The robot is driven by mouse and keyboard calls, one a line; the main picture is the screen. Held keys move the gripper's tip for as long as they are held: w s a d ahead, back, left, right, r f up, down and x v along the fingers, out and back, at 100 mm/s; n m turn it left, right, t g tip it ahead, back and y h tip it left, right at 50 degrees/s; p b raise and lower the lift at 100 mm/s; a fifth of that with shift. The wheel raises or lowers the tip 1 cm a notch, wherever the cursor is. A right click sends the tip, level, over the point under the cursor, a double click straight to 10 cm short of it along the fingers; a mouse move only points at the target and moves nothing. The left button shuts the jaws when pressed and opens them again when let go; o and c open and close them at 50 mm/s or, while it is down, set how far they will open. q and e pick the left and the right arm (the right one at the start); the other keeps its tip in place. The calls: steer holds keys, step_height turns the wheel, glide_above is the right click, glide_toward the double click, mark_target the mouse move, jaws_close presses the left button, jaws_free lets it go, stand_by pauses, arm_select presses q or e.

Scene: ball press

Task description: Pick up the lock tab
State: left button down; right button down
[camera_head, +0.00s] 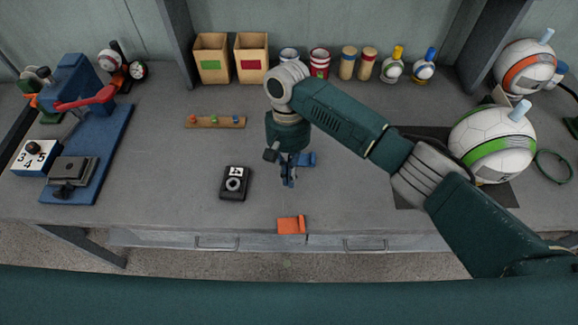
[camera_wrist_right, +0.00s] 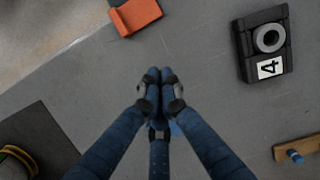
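An orange, bent tab-like piece (camera_head: 291,225) lies near the front edge of the bench; it also shows at the top of the right wrist view (camera_wrist_right: 136,16). A small blue piece (camera_head: 307,159) lies behind my right gripper and is mostly hidden by the fingers in the right wrist view. No label shows which one is the lock tab. My right gripper (camera_head: 289,182) points down above the bench, between the two pieces. Its fingertips (camera_wrist_right: 160,77) are together, with nothing visible between them. My left gripper is not in view.
A black device marked 4 (camera_head: 234,184) lies left of my right gripper. A wooden strip with coloured pegs (camera_head: 215,122) is behind it. A blue press (camera_head: 96,150) stands left; a green-and-white ball (camera_head: 492,145) rests on a dark mat right. Bins and cans line the back.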

mark_target(290, 211)
steer(key=x, duration=0.4)
steer(key=shift+w+p, duration=0.2)
steer(key=shift+p, duration=0.1)
steer(key=s+p, duration=0.1)
steer(key=s, duration=0.1)
steer(key=s+p, duration=0.1)
steer(key=s, duration=0.1)
steer(key=shift+d+f, duration=0.15)
steer(key=shift+f, duration=0.25)
steer(key=shift+s+f+p, duration=0.1)
steer(key=shift+s+p, duration=0.05)
steer(key=shift+p, duration=0.15)
steer(key=shift+f, duration=0.1)
